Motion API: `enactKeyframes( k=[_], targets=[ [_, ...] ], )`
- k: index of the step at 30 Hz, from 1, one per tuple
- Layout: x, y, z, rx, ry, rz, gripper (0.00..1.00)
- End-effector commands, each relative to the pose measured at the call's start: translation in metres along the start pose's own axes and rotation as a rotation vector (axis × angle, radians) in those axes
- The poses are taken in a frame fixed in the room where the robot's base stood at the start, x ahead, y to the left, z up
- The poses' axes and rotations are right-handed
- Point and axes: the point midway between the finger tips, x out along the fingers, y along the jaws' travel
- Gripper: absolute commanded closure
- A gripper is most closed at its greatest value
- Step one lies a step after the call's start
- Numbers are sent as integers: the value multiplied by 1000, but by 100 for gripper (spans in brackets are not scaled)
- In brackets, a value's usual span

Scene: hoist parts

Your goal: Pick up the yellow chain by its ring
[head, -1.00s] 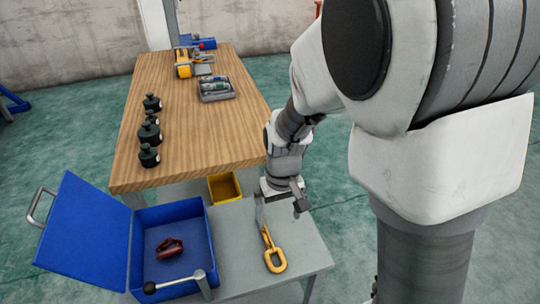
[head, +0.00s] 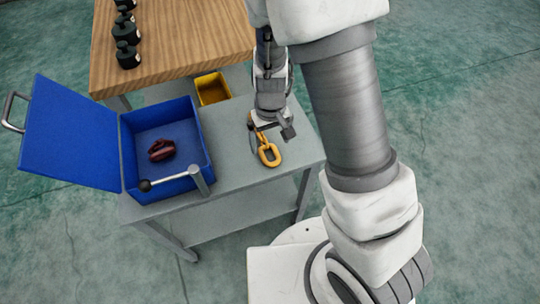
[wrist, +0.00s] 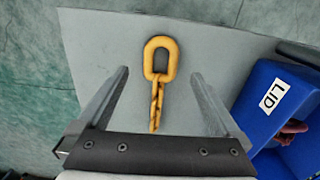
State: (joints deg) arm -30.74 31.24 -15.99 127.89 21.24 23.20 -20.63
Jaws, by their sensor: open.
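The yellow chain lies on a grey table, with its large oval ring (head: 269,155) toward the table's right front side in the head view. In the wrist view the ring (wrist: 160,58) is at the far end and the chain's smaller links (wrist: 157,104) run back toward my gripper. My gripper (wrist: 158,78) is open and empty, with one finger on each side of the chain. In the head view my gripper (head: 270,138) is over the chain and hides part of its links. I cannot tell the exact height above the table.
A blue box (head: 211,160) with its lid open to the left stands beside the chain and holds a dark red object (head: 161,150). A lever with a black knob (head: 145,185) is at its front. A yellow bin (head: 212,89) and a wooden table (head: 180,45) with black weights are behind.

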Motion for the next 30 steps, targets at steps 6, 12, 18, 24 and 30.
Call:
enactKeyframes(
  k=[6,12,18,24,30],
  targets=[
    [35,-1,3,2,-5,0,0],
    [50,-1,2,0,-3,0,0],
    [49,-1,2,0,-1,0,0],
    [49,-1,2,0,-1,0,34],
    [49,-1,2,0,-1,0,70]
  ],
)
